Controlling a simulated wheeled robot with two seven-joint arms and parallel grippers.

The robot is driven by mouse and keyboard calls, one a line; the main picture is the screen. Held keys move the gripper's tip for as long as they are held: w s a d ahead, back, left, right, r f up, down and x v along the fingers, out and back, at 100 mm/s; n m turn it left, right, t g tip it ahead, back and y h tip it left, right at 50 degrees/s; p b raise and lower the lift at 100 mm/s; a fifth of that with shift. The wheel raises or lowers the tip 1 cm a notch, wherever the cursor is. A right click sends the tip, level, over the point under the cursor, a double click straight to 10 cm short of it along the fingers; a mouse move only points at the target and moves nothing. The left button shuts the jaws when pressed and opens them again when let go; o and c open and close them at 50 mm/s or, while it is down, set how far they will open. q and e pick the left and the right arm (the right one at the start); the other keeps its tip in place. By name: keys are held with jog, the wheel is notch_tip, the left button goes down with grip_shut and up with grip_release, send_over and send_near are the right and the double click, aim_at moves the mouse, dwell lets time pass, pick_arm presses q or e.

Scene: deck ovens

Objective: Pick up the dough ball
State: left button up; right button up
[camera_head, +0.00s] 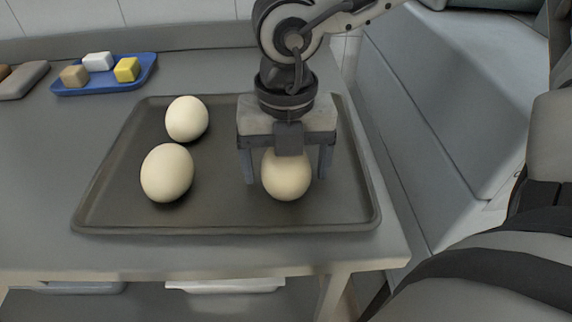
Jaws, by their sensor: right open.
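A dark baking tray (225,219) lies on the grey table and bears three pale dough balls. One dough ball (287,178) sits at the right of the tray, another dough ball (167,173) at the front left, and a third dough ball (186,119) behind that one. My right gripper (287,176) points down over the right dough ball. Its two fingers are apart, one on each side of the ball, with a visible gap at the left finger. The gripper hides the ball's top. My left gripper is not in view.
A blue tray (103,86) with a white, a tan and a yellow block stands at the back left. A grey-brown object (24,79) lies left of it. A grey panelled surface (440,110) stands right of the table.

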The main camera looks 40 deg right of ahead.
jog(key=c, duration=1.1)
jog(key=shift+c, duration=0.2)
notch_tip(320, 180, up, 18)
jog(key=p, duration=0.1)
